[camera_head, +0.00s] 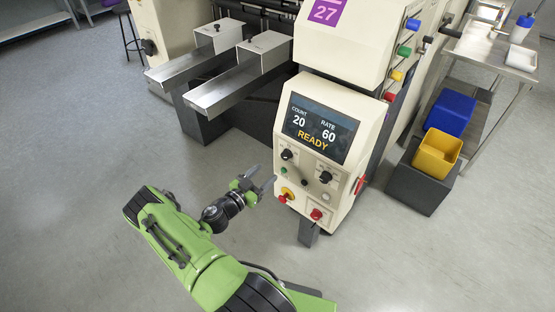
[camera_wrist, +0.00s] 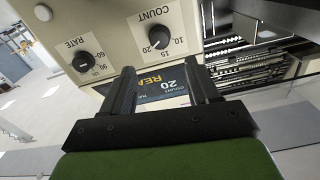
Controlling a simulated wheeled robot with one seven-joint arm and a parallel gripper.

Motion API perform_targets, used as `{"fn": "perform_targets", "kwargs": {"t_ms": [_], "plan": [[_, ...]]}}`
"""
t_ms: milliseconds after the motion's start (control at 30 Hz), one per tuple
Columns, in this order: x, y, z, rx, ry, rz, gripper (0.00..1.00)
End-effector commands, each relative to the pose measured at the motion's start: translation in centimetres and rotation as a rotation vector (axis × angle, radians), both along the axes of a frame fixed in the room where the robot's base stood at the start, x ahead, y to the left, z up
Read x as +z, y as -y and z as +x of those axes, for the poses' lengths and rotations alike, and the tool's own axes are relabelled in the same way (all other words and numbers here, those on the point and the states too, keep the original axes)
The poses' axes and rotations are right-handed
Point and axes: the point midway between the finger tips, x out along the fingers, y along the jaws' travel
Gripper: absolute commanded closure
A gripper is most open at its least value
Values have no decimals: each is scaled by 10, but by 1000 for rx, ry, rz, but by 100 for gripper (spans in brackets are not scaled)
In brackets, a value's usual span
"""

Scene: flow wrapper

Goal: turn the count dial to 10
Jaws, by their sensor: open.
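The count dial (camera_wrist: 158,38) is a black knob on the cream panel, with COUNT printed beside it and the marks 10, 15 and 20 around it in the wrist view. In the head view the count dial (camera_head: 287,154) is the left knob below the screen. The screen (camera_head: 320,132) reads COUNT 20, RATE 60 and READY. My gripper (camera_head: 262,184) is open and empty, to the left of the panel and apart from the dial. In the wrist view its two dark fingers (camera_wrist: 163,82) stand apart, with the screen showing between them.
The rate dial (camera_head: 326,177) sits right of the count dial. Below are a yellow-based red button (camera_head: 287,195), a red knob (camera_head: 316,214) and a red-handled switch (camera_head: 360,185). Metal chutes (camera_head: 235,90) stand at the back left. The floor (camera_head: 80,200) left of my arm is clear.

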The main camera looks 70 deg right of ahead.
Motion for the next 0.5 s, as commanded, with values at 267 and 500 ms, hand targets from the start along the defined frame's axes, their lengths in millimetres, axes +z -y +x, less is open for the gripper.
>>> {"fn": "perform_targets", "kwargs": {"t_ms": [267, 500], "plan": [[-2, 64, -29, -5, 5, -1, 40], [-1, 93, -40, -2, 1, 1, 40]]}}
